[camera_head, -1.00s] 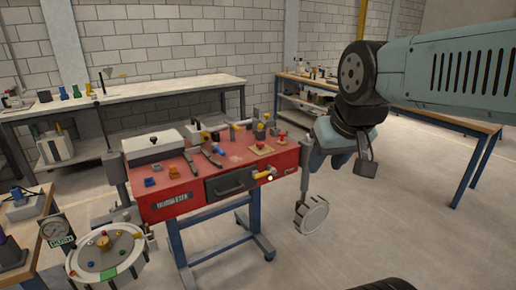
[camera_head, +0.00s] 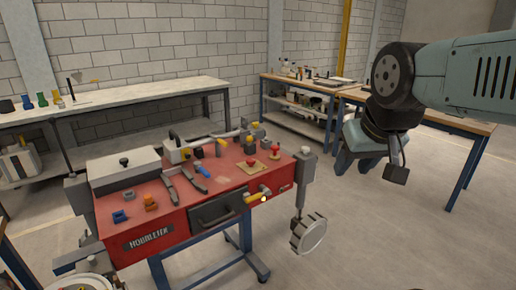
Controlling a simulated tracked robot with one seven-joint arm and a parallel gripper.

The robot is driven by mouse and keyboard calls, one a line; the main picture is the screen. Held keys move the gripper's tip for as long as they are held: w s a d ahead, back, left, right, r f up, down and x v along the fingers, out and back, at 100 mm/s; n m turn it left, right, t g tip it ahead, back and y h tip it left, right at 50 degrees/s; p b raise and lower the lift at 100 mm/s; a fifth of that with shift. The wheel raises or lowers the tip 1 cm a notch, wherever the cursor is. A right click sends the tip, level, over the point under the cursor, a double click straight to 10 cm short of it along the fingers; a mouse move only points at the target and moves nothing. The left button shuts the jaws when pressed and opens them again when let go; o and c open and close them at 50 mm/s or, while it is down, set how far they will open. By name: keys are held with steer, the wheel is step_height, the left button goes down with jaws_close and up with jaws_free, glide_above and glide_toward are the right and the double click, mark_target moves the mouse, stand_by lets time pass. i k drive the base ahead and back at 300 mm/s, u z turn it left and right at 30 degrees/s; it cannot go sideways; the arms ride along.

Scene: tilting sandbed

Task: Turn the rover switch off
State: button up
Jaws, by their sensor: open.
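The red workbench (camera_head: 165,245) stands in front of me on blue legs. No part is clearly labelled as the rover switch. A yellow-handled lever (camera_head: 256,197) sticks out of the front face beside a dark drawer handle (camera_head: 216,216). My gripper (camera_head: 347,165) hangs at the right, beyond the bench's right end, apart from everything and holding nothing visible. It is open, though its fingertips are hard to make out.
A round metal drum (camera_head: 309,233) hangs at the bench's right side. A white-topped table (camera_head: 150,95) stands behind.

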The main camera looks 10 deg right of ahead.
mark_target(250, 162)
steer(key=i, duration=0.85)
steer(key=u, duration=0.4)
